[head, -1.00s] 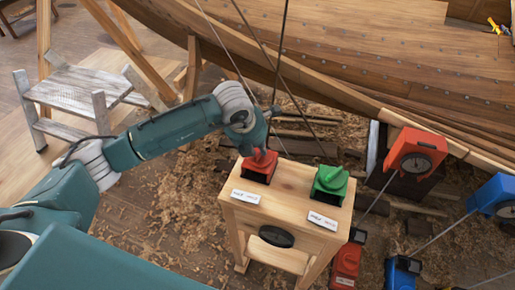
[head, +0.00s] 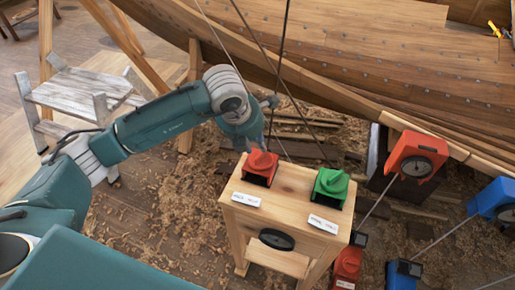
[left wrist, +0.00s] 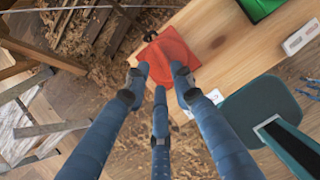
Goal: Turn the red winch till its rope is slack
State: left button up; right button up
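The red winch (head: 261,163) sits at the left of the wooden stand's top (head: 294,186), with a dark base under its red knob. In the left wrist view the red winch (left wrist: 170,53) lies just beyond the fingertips. My left gripper (left wrist: 160,78) is open, its fingers spread with nothing between them. In the head view the left gripper (head: 266,136) is just above the winch, mostly hidden by my wrist. Thin ropes run up past the hull in straight lines; which one belongs to the red winch I cannot tell. My right gripper is out of view.
A green winch (head: 331,184) stands beside the red one, to the right. White labels (head: 246,199) lie on the stand's front edge. A red gauge box (head: 416,154) and a blue one (head: 493,198) stand at the right. The planked hull (head: 370,60) rises behind.

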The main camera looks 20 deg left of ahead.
pick_arm(q)
jog(key=v, duration=0.6)
jog(key=shift+r, duration=0.1)
jog(key=shift+o, duration=1.4)
jog(key=g+p, duration=0.1)
jog(key=g, duration=0.2)
send_over(260, 162)
jog(key=w+a, duration=0.1)
jog(key=w, duration=0.1)
jog(key=g+y, duration=0.1)
jog(key=f+p, duration=0.1)
jog(key=f, duration=0.2)
jog(key=f+p, duration=0.1)
jog(key=f, duration=0.3)
jog(key=f+p, duration=0.1)
jog(key=f, duration=0.2)
jog(key=shift+d+f, duration=0.25)
jog(key=shift+w+f, duration=0.1)
jog(key=shift+f, duration=0.5)
grip_shut()
